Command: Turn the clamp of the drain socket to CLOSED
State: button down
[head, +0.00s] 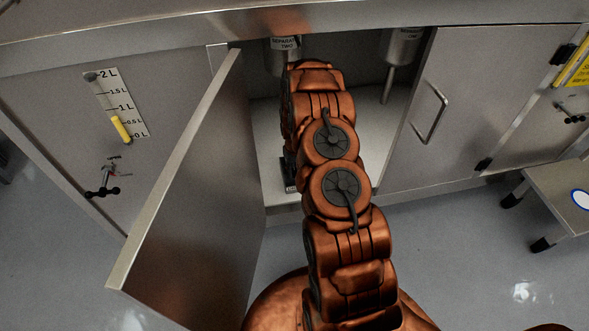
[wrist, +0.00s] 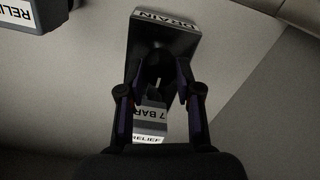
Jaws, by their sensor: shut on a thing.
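In the wrist view the drain socket (wrist: 182,38) is a dark block with a white DRAIN label along its far edge. My gripper (wrist: 160,88) is in front of it, with one finger on each side of a dark part that bears 7 BAR and RELIEF labels (wrist: 152,118). The fingers are shut on this part, at or against the socket. The socket's clamp cannot be told apart in the dark there, nor can its setting be read. In the head view my arm hides the gripper.
A RELIEF-labelled block (wrist: 22,14) is at the wrist view's top left. In the head view my arm reaches into an open cabinet. Its open door (head: 185,190) stands left, a closed door (head: 425,105) right. Metal vessels (head: 403,48) hang inside. A step stool (head: 560,190) stands right.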

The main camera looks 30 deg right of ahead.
jog(key=c, duration=0.8)
grip_release()
jog(key=shift+r, duration=3.75)
jog(key=shift+a, duration=0.1)
